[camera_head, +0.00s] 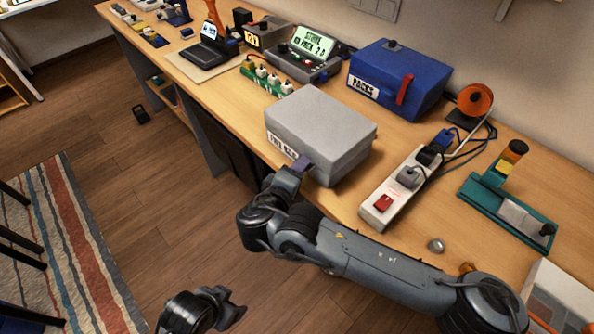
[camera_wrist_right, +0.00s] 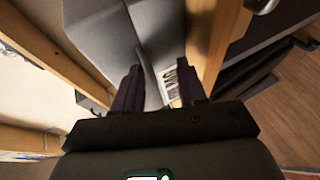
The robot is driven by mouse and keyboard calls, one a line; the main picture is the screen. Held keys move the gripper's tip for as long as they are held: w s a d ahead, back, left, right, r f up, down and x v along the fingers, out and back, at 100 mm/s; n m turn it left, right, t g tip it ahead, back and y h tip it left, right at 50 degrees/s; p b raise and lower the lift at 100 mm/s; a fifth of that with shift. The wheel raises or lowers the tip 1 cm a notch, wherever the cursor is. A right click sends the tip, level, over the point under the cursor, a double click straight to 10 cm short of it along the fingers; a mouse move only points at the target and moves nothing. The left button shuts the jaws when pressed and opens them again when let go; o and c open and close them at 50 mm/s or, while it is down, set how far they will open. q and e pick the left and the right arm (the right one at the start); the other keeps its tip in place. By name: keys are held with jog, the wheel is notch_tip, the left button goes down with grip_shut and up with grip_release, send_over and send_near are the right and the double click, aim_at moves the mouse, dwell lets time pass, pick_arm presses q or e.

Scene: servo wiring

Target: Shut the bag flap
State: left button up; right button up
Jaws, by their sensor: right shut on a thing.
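The grey box-like bag (camera_head: 335,165) stands at the front edge of the workbench, with a white label on its front side. Its flat top flap (camera_head: 322,118) lies across the body in the head view, with a seam below it. My right gripper (camera_head: 302,164) is at the bag's front, beside the label, shut on the bag's grey edge. In the right wrist view, the bag (camera_wrist_right: 95,35) and part of its label lie beyond and between the fingers (camera_wrist_right: 160,88). The exact gripped part is partly hidden. My left gripper (camera_head: 236,306) is low, off the bench; its jaw gap is unclear.
A blue case (camera_head: 385,75) with a red strap stands behind the bag. A power strip (camera_head: 392,195) lies to its right, with cables and an orange spool (camera_head: 475,99) beyond. A green fixture (camera_head: 510,210) is further right. Several electronic devices fill the far bench.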

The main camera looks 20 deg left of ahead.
jog(key=p+v, duration=0.1)
jog(key=v, duration=0.9)
jog(key=shift+s+r+p, duration=0.15)
jog(key=shift+s+p, duration=0.2)
jog(key=shift+p, duration=0.05)
